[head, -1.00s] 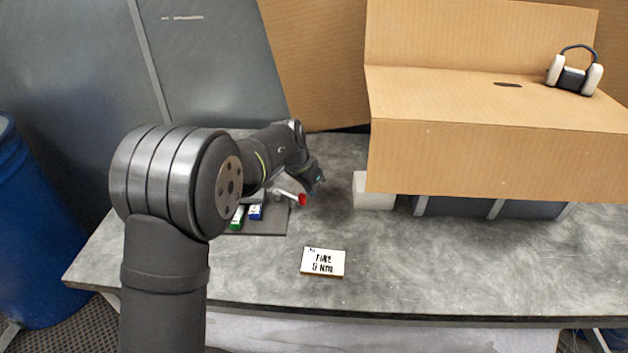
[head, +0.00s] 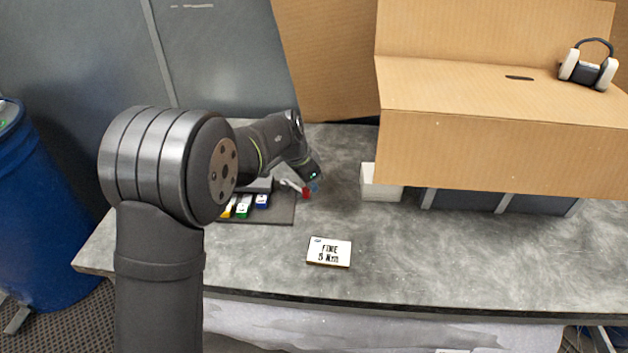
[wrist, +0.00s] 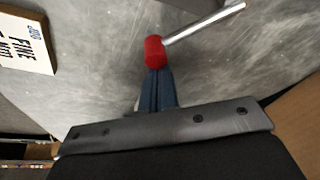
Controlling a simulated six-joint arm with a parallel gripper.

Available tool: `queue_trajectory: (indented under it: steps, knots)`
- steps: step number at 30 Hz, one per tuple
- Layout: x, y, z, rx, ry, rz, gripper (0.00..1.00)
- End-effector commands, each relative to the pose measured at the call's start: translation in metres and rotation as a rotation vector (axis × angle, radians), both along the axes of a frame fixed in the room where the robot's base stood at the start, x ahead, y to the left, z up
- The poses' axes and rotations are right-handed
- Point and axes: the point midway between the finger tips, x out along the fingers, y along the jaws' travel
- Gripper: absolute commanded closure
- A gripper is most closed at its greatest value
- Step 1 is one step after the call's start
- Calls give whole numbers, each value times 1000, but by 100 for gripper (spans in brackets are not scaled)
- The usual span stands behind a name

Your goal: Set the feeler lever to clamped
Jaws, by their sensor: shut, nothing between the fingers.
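The feeler lever is a thin silver rod with a red knob (wrist: 155,52) at its end. In the wrist view the rod (wrist: 205,24) runs from the knob up to the right. The red knob (head: 306,193) also shows in the head view, beside the dark base plate (head: 270,215). My gripper (wrist: 157,75) is shut and empty, its blue fingertips right at the knob; I cannot tell whether they touch it. In the head view my gripper (head: 314,187) is small and partly hidden. My arm hides much of the fixture at the lever's other end.
Yellow, green (head: 243,207) and blue (head: 262,201) tabbed parts sit on the base plate. A white block (head: 381,184) and a large cardboard box (head: 490,140) stand right.

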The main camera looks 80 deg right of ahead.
Motion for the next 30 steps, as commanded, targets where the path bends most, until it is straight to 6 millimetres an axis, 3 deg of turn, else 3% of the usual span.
queue_trajectory:
  steps: [21, 30]
  knots:
    - [43, 42, 0, 2, 1, -647, 100]
    - [58, 47, 0, 1, 0, -775, 100]
